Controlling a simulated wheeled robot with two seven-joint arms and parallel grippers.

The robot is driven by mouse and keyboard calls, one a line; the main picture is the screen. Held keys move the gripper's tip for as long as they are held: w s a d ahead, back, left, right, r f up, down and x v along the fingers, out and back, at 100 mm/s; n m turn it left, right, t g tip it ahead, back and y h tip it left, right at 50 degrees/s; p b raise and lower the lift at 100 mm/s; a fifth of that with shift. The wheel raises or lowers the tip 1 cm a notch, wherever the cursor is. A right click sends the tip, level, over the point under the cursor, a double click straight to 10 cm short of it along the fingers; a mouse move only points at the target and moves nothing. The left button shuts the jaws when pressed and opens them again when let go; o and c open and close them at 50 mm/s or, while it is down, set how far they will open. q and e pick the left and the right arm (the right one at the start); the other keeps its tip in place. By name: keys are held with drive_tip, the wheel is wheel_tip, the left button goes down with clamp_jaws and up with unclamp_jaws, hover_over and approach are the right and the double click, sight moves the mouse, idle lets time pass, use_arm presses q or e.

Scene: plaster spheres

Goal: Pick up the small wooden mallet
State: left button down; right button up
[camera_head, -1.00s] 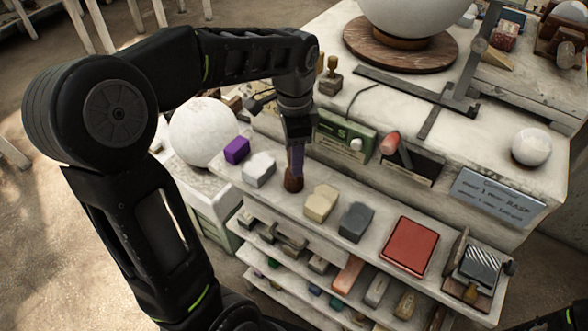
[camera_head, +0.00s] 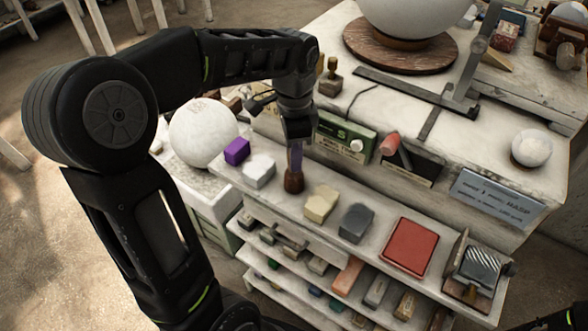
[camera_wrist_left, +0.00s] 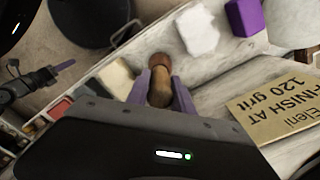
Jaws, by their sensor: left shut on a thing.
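The small wooden mallet (camera_head: 294,182) stands upright at the shelf unit's top shelf, a dark brown end showing below my fingers. In the left wrist view the mallet (camera_wrist_left: 161,88) has a lighter brown wooden part between the two purple fingers and a reddish-brown end beyond them. My left gripper (camera_head: 296,158) points down from above and is shut on the mallet; its fingertips also show in the left wrist view (camera_wrist_left: 160,85). Whether the mallet's lower end touches the shelf I cannot tell.
A purple block (camera_head: 236,150) and a white block (camera_head: 259,170) are left of the mallet. A cream block (camera_head: 321,204), a grey block (camera_head: 356,222) and a red pad (camera_head: 410,246) are to its right. A sign board (camera_wrist_left: 278,108) stands close by.

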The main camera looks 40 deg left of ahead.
use_arm(q)
wheel_tip(320, 180, up, 8)
drive_tip(key=shift+f, duration=0.1)
drive_tip(key=shift+r+p, duration=0.75)
drive_tip(key=shift+r, duration=0.1)
drive_tip(key=shift+r+p, duration=0.3)
drive_tip(key=shift+p, duration=0.05)
drive_tip(key=shift+a, duration=0.1)
